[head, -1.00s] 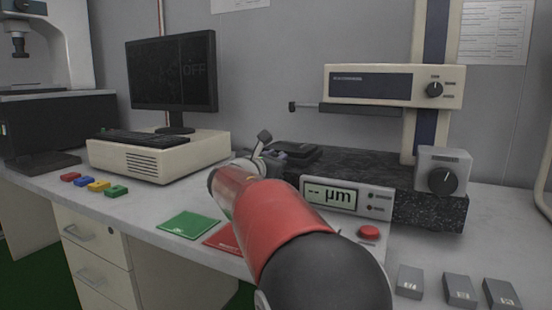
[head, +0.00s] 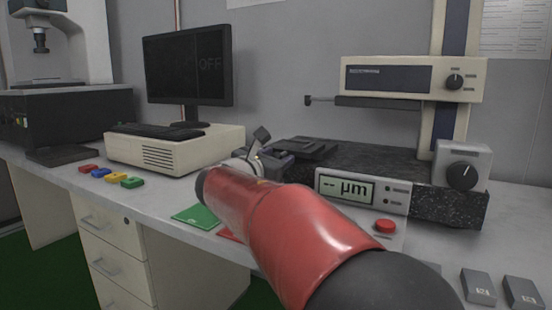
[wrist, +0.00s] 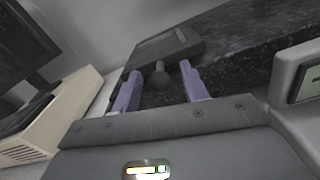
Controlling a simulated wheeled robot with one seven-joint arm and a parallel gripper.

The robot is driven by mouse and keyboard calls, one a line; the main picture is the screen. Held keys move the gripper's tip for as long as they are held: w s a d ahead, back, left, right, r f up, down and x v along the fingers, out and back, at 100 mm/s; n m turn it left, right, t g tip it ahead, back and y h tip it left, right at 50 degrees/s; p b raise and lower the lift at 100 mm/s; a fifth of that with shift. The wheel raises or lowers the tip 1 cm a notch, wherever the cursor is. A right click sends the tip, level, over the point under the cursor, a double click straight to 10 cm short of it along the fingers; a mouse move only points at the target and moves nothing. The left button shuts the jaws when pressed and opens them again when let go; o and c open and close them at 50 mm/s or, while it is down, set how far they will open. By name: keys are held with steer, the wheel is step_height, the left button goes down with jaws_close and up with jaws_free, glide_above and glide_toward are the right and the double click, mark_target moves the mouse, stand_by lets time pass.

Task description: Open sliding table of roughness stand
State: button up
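The roughness stand has a dark speckled stone base (head: 455,208) on the bench, with a column and measuring head above it. Its sliding table (head: 305,148) is a dark flat plate on the left part of the base; it also shows in the wrist view (wrist: 180,42). A round dark knob (wrist: 159,77) sticks out from the plate toward my gripper. My gripper (wrist: 160,70) is open, its two purple fingers either side of the knob with visible gaps.
The display box reading µm (head: 360,190) and a red button (head: 385,226) sit close to the right of my arm. A beige computer (head: 175,150) with monitor (head: 188,68) stands left. Green (head: 196,216) and red mats lie under the arm. Grey blocks (head: 478,287) sit front right.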

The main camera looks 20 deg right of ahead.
steer(key=v, duration=0.7)
steer(key=shift+s+a, duration=0.25)
steer(key=shift+a, duration=0.1)
